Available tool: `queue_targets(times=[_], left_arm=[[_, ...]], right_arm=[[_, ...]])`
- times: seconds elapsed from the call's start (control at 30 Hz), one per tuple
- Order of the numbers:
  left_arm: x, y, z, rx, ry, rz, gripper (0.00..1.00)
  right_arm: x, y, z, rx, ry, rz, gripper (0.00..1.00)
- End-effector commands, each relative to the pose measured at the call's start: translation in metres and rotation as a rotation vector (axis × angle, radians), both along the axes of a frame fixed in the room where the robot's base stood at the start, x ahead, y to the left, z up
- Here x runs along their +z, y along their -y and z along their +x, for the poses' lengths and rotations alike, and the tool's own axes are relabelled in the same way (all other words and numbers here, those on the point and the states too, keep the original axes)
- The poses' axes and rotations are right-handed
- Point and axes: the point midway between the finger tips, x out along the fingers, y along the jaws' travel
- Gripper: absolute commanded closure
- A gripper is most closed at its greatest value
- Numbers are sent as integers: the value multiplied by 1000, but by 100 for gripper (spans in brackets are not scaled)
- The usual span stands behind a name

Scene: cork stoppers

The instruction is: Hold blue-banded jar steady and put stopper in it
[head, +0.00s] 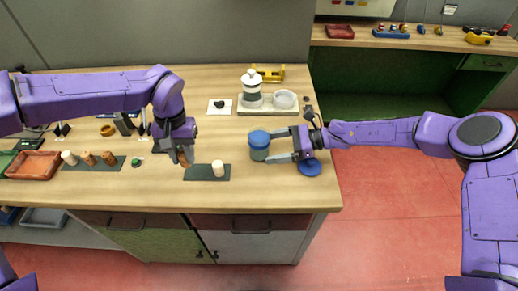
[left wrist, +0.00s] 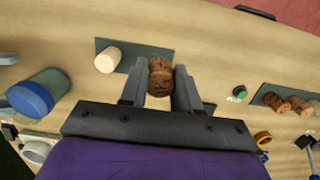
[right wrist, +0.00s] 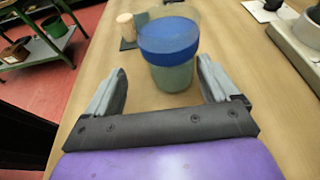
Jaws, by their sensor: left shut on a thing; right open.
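The blue-banded jar (head: 259,146) stands upright on the table, right of the centre. In the right wrist view the jar (right wrist: 168,60) is greenish glass with a blue band, between the open fingers of my right gripper (right wrist: 163,95), with gaps on both sides. In the head view my right gripper (head: 283,147) reaches it from the right. My left gripper (left wrist: 160,90) is shut on a dark brown cork stopper (left wrist: 160,75) and holds it above the table. A pale stopper (head: 218,168) stands on a dark mat (head: 207,173) between the left gripper and the jar.
Several stoppers lie on another dark mat (head: 100,163) at the left, beside a red tray (head: 33,165). A blue round lid (head: 310,167) lies under my right gripper's wrist. A tray with a white-topped jar (head: 252,84) stands behind.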

Motion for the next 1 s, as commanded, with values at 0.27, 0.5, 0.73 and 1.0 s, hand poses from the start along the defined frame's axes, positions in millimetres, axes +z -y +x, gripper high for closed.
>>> queue_targets(times=[0.27,0.5,0.73,1.0], left_arm=[[-26,-1,5,3,-7,0,97],[-26,-1,5,3,-7,0,97],[-26,-1,5,3,-7,0,97],[-26,-1,5,3,-7,0,97]], right_arm=[[-17,-34,5,3,-5,0,12],[-15,-39,5,1,-6,0,12],[-15,-38,5,1,-6,-1,48],[-16,-38,4,1,-6,-1,48]])
